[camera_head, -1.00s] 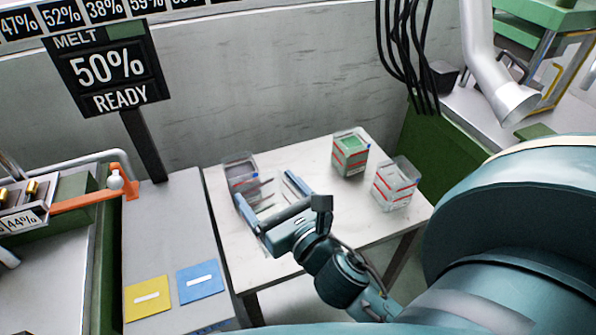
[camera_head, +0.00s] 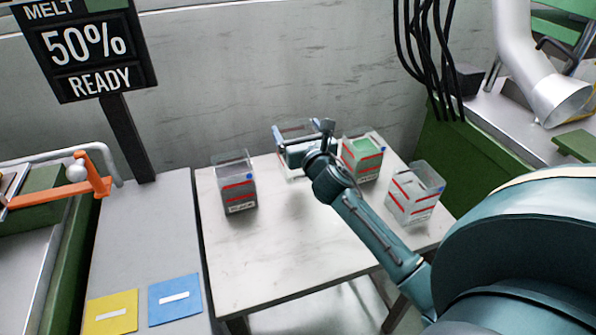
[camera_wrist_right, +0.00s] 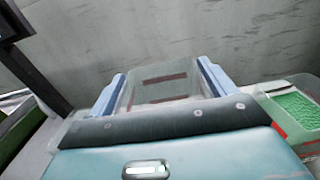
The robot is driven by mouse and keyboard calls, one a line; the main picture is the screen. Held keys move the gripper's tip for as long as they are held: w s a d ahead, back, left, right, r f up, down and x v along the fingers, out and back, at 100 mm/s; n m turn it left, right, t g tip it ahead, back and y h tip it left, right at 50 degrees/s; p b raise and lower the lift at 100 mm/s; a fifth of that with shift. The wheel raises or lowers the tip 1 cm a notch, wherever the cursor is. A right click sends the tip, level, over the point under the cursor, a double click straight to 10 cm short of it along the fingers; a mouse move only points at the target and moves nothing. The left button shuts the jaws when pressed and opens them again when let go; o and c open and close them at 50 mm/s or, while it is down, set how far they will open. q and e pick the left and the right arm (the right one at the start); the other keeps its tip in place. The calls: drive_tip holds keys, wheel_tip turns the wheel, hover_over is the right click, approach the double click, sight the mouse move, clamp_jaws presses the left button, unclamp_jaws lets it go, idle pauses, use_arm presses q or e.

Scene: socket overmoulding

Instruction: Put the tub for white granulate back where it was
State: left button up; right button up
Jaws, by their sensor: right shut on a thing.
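A clear, boxy tub (camera_head: 297,128) is held by my right gripper (camera_head: 296,148) at the back of the white table, between the dark tub and the green tub. It is probably the tub for white granulate; I see no granulate in it. In the wrist view the tub (camera_wrist_right: 160,85) stands between the two pale blue fingers (camera_wrist_right: 163,90), its far wall showing dark red stripes. The fingers are shut on its sides. My gripper hides its lower part in both views, so I cannot tell whether it touches the table. My left gripper is not in view.
On the table (camera_head: 285,245) stand a tub with dark content (camera_head: 236,185) at left, a tub of green granulate (camera_head: 362,158) close right of the held tub, and a pale tub (camera_head: 413,195) at right. The table's front middle is clear. A wall (camera_head: 250,80) rises behind.

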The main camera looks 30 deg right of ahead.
drive_tip(key=shift+f+b, duration=0.75)
drive_tip(key=shift+f, duration=2.55)
drive_tip(key=o, duration=1.7)
drive_tip(key=v, duration=1.2)
drive_tip(key=shift+s, duration=0.1)
